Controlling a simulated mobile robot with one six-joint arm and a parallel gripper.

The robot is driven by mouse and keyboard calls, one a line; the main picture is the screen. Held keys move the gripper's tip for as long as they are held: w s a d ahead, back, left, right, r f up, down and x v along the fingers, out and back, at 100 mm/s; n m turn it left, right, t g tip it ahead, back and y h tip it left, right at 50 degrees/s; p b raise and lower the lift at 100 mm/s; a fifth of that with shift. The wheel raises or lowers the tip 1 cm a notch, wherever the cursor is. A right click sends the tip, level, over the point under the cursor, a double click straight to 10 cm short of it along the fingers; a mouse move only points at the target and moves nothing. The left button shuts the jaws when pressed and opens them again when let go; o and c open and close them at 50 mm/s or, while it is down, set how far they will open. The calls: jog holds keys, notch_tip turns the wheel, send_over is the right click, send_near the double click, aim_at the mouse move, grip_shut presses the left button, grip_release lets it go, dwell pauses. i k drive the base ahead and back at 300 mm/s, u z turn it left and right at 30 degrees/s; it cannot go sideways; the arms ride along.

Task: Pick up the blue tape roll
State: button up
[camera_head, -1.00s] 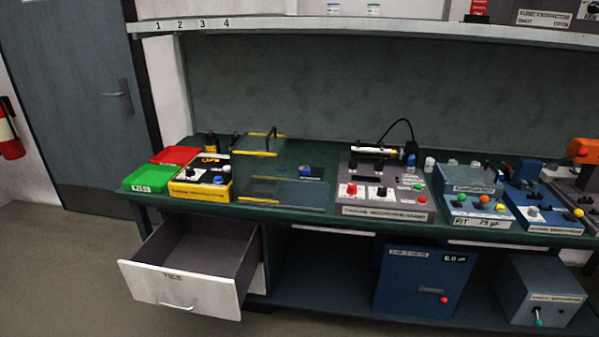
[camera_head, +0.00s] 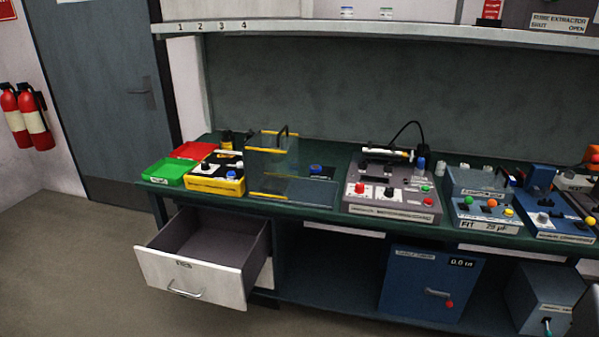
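A small round blue item (camera_head: 316,169) lies on the green bench behind or inside a clear guard with yellow edges (camera_head: 275,162). It may be the blue tape roll, but it is too small to tell for sure. A second small blue round part (camera_head: 231,174) sits on the yellow and black device and looks like a knob or cap. My gripper is not in view.
The green bench (camera_head: 330,211) carries a green tray (camera_head: 165,172), a red tray (camera_head: 198,151), a yellow device (camera_head: 214,186), a grey device with knobs (camera_head: 391,205) and blue devices (camera_head: 548,217). An open drawer (camera_head: 190,276) juts out at front left. Floor at left is clear.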

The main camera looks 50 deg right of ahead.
aim_at(313, 167)
jog(key=u, duration=0.25)
jog(key=k, duration=1.6)
jog(key=z, duration=0.7)
jog(key=i, duration=1)
